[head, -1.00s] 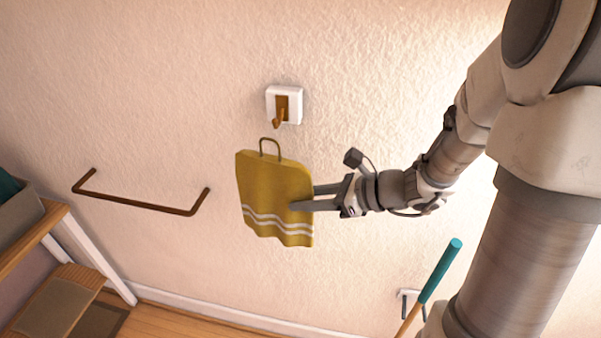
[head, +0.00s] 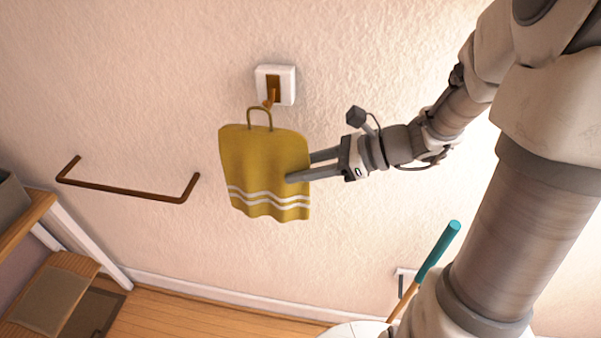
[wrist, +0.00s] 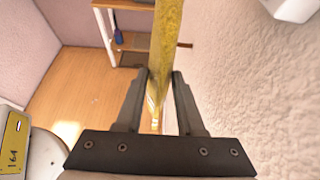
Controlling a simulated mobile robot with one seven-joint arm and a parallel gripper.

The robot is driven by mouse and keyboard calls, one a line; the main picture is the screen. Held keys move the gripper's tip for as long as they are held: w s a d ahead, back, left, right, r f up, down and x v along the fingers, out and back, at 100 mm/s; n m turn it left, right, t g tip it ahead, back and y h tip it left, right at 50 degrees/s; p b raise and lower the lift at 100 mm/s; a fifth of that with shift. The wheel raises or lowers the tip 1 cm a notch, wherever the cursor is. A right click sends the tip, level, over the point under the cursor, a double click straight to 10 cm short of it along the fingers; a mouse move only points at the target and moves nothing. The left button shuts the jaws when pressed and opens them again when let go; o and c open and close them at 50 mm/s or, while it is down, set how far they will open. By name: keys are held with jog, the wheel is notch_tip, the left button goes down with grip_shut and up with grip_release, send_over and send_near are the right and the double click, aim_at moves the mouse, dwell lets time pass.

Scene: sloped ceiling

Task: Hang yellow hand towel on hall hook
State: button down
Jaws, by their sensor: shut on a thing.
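The yellow hand towel (head: 262,165) has white stripes near its lower edge and a loop (head: 260,112) at its top. My gripper (head: 300,167) is shut on the towel's right side, holding it upright in front of the wall. The hall hook (head: 272,92) is brown on a white plate, just above the towel. The loop's top is close to the hook's tip in the head view; I cannot tell whether they touch. In the wrist view the towel (wrist: 165,50) shows edge-on between the fingers (wrist: 160,105), and a white corner at top right may be the hook plate.
A brown towel bar (head: 130,190) is on the wall to the left. A wooden shelf or bench (head: 25,225) stands at the left edge. A teal-handled stick (head: 437,252) leans at lower right. The wall around the hook is clear.

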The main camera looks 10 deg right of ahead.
jog(key=w+d+f+b, duration=0.1)
jog(key=w+d+f, duration=0.1)
jog(key=w, duration=0.3)
jog(key=shift+w, duration=0.4)
dwell(0.4)
jog(key=shift+f, duration=0.15)
dwell(0.5)
jog(key=shift+c, duration=2.2)
grip_release()
